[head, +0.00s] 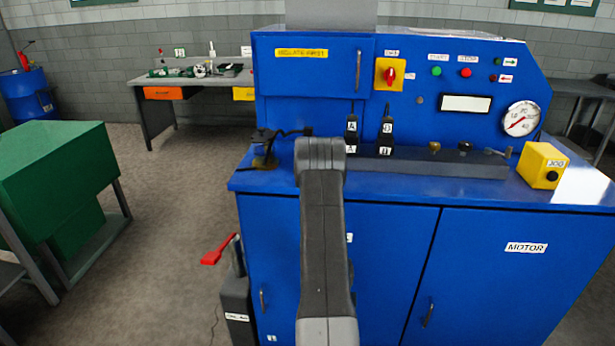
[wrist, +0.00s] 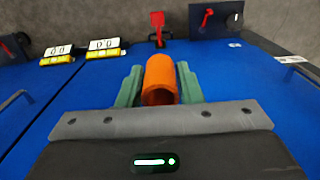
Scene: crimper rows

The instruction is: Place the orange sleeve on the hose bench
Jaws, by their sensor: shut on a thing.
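The orange sleeve (wrist: 161,79) is a short open tube. In the wrist view it sits between the two green fingers of my gripper (wrist: 160,88), which is shut on it. The sleeve's open end faces the wrist camera. A blue surface lies around the gripper in that view; I cannot tell the gap to it. In the head view my grey arm stands in front of the blue machine (head: 385,225), and I cannot make out the gripper or sleeve. A grey workbench (head: 205,81) stands at the back left; I cannot tell whether it is the hose bench.
The blue machine carries a gauge (head: 521,118), a yellow jog box (head: 542,165) and upright levers (head: 386,130). A red lever (head: 218,250) sticks out at its lower left. A green cabinet (head: 55,185) stands at left. Floor between (head: 170,230) is clear.

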